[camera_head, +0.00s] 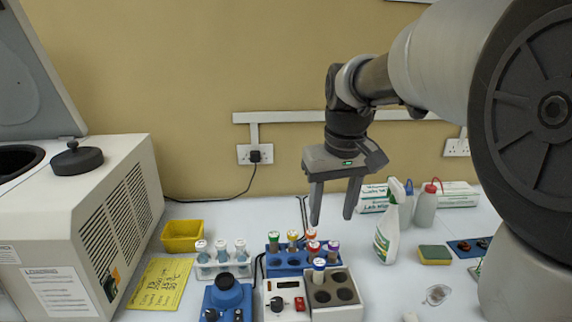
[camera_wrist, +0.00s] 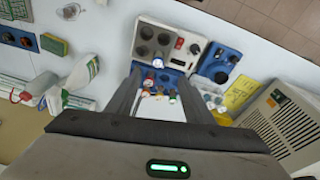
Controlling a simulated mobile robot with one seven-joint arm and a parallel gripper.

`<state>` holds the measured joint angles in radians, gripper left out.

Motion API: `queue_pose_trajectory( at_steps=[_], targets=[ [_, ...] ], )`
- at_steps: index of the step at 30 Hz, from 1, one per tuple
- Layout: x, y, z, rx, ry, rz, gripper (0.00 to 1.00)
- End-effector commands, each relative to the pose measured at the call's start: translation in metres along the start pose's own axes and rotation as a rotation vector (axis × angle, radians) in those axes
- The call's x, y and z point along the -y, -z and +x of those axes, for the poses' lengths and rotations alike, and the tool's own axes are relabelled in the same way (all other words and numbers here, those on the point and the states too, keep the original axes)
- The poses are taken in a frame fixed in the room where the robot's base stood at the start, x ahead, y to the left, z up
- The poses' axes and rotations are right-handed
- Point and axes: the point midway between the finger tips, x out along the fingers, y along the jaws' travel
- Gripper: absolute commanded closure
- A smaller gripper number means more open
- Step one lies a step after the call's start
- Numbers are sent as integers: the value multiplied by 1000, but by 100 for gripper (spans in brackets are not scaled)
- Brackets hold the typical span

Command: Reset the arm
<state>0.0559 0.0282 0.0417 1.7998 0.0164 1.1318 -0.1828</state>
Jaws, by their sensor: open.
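My gripper (camera_head: 332,217) hangs from the arm in the head view with its fingers pointing down. The two fingers are apart with nothing between them. It is above the back of the bench, near a blue tube rack (camera_head: 290,262) holding several tubes with coloured caps. In the wrist view my gripper (camera_wrist: 158,72) is also open, and the blue rack (camera_wrist: 156,72) shows between and beyond the fingers. One tube with a blue-and-white cap (camera_head: 319,268) stands in the grey block of a heater device (camera_head: 337,294) in front of the rack.
A white centrifuge (camera_head: 125,190) with its lid up stands at the left. A yellow tray (camera_head: 183,235), a white rack (camera_head: 222,262) and a blue mixer (camera_head: 226,295) are left of the blue rack. A spray bottle (camera_head: 388,235) and a sponge (camera_head: 434,254) are at right.

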Motion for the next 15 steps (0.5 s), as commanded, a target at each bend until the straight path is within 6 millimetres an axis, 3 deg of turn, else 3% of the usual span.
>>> queue_pose_trajectory(
  at_steps=[1, 6, 12, 15],
  targets=[
    [4, -18, -27, -36, -11, 12, 53],
    [17, -86, -69, -150, -35, 71, 53],
    [28, -148, -80, -259, -41, 130, 53],
    [30, -166, -78, -289, -40, 147, 53]
  ],
)
